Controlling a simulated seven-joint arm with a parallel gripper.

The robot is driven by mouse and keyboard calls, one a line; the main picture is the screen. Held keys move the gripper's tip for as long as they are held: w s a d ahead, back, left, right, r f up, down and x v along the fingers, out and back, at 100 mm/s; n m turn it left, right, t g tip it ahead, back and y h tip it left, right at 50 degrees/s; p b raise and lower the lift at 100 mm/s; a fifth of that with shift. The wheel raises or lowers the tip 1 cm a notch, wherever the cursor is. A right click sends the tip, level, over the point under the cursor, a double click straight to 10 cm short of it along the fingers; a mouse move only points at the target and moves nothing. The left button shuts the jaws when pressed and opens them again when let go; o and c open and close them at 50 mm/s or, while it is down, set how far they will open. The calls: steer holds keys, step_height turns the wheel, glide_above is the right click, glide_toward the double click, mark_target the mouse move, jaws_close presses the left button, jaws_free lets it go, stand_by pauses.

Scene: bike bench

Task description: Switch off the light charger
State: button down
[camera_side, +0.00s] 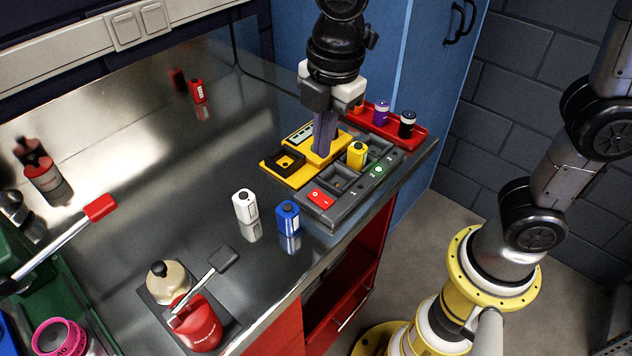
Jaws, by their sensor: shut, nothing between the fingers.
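The light charger (343,208) is a dark grey block with several slots near the bench's right front edge. A red rocker switch (321,199) sits at its near left end; I cannot tell which way it is tipped. A yellow light or battery (357,154) stands in one slot. The front strip has numbers and a small green mark (378,169). My gripper (322,152) points down, shut and empty, above the yellow device behind the charger, left of the yellow cell and apart from the red switch. Its fingers hide part of that device.
The yellow device (290,175) has a black square socket. A red tray (413,132) holds a purple cell (382,112) and a black one (407,123). White (245,206) and blue (288,217) cells stand left of the charger. Bottles stand at front left.

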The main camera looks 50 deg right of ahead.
mark_target(316, 196)
steer(key=f, duration=0.3)
steer(key=w+f, duration=0.1)
steer(key=f, duration=0.6)
steer(key=shift+w+f, duration=0.15)
steer(key=shift+f, duration=0.15)
steer(key=shift+w+f+g, duration=0.1)
steer(key=shift+f+g, duration=0.2)
steer(key=shift+g, duration=0.1)
steer(key=shift+f, duration=0.1)
steer(key=shift+s, duration=0.2)
